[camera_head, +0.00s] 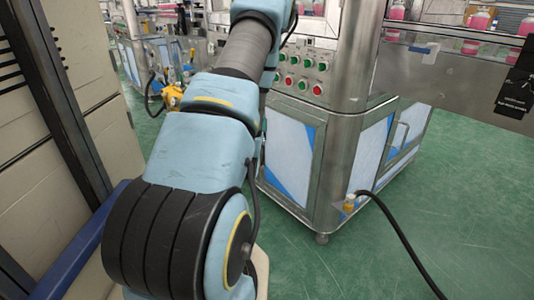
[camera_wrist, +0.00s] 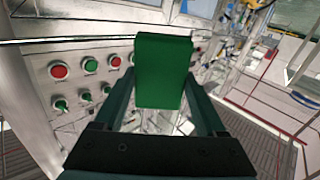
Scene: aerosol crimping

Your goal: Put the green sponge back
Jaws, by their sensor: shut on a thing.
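The green sponge (camera_wrist: 163,72) is a plain green block in the middle of the wrist view. My gripper (camera_wrist: 162,95) is shut on it, with one dark finger on each side of its lower part. The sponge is held upright in the picture, in front of a steel machine's control panel. Whether it touches anything behind it cannot be told. In the head view my arm fills the middle, and neither the gripper nor the sponge can be made out there.
The steel machine (camera_head: 340,140) has a panel of red and green buttons (camera_head: 299,88); the panel also shows in the wrist view (camera_wrist: 75,85). A conveyor with pink bottles (camera_head: 478,22) is at upper right. A black hose (camera_head: 400,232) crosses the green floor (camera_head: 460,220). A beige cabinet (camera_head: 85,85) stands left.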

